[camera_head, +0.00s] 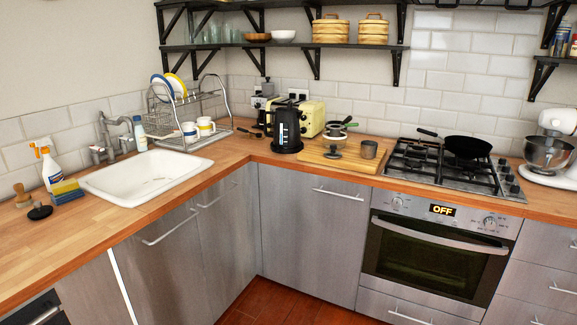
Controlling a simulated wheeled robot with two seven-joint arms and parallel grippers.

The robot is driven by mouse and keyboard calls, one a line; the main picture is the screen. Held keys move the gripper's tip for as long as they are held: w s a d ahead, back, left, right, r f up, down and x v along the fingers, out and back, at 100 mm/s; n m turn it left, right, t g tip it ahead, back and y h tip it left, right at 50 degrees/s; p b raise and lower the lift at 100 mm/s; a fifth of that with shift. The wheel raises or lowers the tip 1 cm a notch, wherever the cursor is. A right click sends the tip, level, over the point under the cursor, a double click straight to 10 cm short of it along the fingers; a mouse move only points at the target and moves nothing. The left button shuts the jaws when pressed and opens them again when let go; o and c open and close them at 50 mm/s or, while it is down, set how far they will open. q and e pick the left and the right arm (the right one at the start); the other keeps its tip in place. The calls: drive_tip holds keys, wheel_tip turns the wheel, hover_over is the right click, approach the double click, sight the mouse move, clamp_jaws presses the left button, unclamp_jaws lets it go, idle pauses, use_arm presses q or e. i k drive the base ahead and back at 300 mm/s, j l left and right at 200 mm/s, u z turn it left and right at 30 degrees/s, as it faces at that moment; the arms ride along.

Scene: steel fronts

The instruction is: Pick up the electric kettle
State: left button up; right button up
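The electric kettle (286,126) is black and stands upright on the wooden counter near the inner corner, in the middle of the head view. It has a light window strip on its front and a dark base under it. A cream toaster (311,117) is close behind it and to its right. Neither my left gripper nor my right gripper shows in the head view.
A wooden board (345,154) with a metal cup (369,149) and other items lies right of the kettle. A dish rack (190,115) and white sink (155,176) are to the left. A gas hob (450,169) with a black pan (467,147) is further right. Counter in front of the kettle is clear.

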sight(287, 131)
drive_tip(key=i, duration=2.85)
drive_tip(key=i+z, duration=0.1)
drive_tip(key=z, duration=0.15)
